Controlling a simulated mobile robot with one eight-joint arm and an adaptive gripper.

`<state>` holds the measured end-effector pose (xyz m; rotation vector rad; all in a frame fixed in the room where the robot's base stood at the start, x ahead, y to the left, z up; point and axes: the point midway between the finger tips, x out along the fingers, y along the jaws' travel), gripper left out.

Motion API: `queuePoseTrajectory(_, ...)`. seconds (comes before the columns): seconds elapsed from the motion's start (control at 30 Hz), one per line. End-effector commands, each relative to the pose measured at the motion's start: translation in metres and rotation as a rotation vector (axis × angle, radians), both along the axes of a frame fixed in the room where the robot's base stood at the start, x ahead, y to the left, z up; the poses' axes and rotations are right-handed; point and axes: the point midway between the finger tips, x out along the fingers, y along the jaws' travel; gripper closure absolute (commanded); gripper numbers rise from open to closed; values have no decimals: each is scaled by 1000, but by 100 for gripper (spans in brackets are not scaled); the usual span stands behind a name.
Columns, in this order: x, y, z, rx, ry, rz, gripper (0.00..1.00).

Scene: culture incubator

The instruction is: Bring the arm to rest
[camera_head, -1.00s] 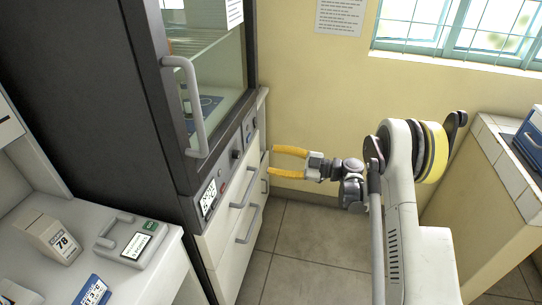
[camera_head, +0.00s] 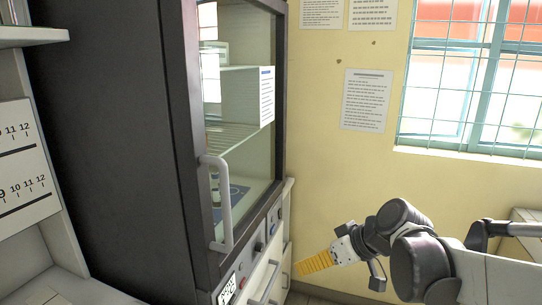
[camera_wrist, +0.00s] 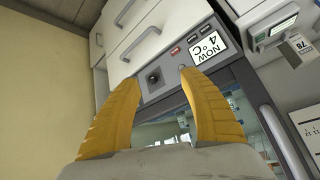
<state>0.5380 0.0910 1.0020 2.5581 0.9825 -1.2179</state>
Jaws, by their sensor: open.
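My gripper (camera_head: 314,264) has yellow fingers and is at the lower middle of the head view, in front of the yellow wall and right of the incubator. In the wrist view my gripper (camera_wrist: 158,90) has its two fingers spread apart with nothing between them. The incubator (camera_head: 125,140) is a tall dark cabinet with a glass door, which appears shut, and a grey handle (camera_head: 222,205). In the wrist view its control panel (camera_wrist: 172,62), with a knob and a "NOW 4 °C" display, lies beyond the fingers, apart from them.
White drawers (camera_head: 262,280) with handles are under the incubator. A white bench (camera_head: 75,288) stands at the left. A barred window (camera_head: 470,80) and posted sheets (camera_head: 367,100) are on the wall. A tiled counter (camera_head: 522,245) is at the lower right.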

Motion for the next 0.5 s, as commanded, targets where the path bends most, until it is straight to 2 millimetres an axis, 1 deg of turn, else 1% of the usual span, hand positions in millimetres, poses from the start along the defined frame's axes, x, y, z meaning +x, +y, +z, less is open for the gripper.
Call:
queuePoseTrajectory(0.03,-24,-6,3,-26,26,-60,49)
queuePoseTrajectory(0.07,-36,-10,4,-42,42,-101,49)
queuePoseTrajectory(0.1,-52,-18,4,-62,60,-157,49)
queuePoseTrajectory(0.17,-76,-28,3,-88,79,-240,49)
queuePoseTrajectory(0.2,-91,-36,2,-105,86,-296,49)
queuePoseTrajectory(0.3,-125,-54,-2,-140,92,-426,49)
queuePoseTrajectory(0.4,-151,-70,-8,-160,83,-531,49)
queuePoseTrajectory(0.5,-167,-82,-13,-171,70,-605,49)
